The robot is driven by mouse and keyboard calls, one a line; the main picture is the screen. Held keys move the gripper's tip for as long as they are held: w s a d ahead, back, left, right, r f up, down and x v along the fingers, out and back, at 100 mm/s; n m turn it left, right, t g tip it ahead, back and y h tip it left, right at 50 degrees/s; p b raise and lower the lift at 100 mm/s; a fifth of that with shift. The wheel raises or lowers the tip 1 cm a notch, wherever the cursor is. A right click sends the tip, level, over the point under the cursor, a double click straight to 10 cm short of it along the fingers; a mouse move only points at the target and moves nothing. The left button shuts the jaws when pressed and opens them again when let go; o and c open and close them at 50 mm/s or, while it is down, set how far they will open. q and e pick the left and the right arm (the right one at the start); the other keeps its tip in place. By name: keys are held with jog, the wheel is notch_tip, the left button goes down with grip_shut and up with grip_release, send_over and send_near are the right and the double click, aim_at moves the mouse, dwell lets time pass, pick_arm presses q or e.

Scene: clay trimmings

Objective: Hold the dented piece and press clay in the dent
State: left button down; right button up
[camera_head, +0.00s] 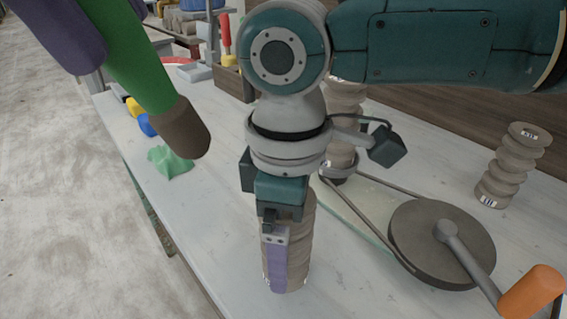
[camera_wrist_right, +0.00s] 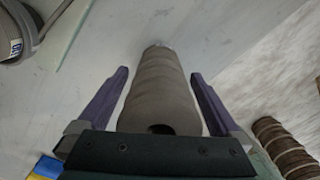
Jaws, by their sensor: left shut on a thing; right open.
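A grey-brown ribbed clay column (camera_head: 298,245) stands upright on the table. My right gripper (camera_head: 276,262) comes down over it, one purple finger along its near side. In the right wrist view, the open purple fingers (camera_wrist_right: 160,92) lie on both sides of the column (camera_wrist_right: 160,85), with gaps visible. A dark hollow shows in its end nearest the camera; I cannot tell whether this is the dent. My left gripper (camera_head: 72,42), partly seen at the upper left, is shut on a green object (camera_head: 135,50) with a rounded brown end, held clear of the column.
A crumpled green lump (camera_head: 171,162) lies to the left, with blue and yellow pieces (camera_head: 145,123) behind it. A round grey-brown wheel (camera_head: 440,240) with an orange handle (camera_head: 533,293) stands at right. Another ribbed stack (camera_head: 512,165) stands beyond it. The table's left edge borders open floor.

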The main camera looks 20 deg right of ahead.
jog(key=shift+f, duration=0.1)
grip_shut()
dwell(0.8)
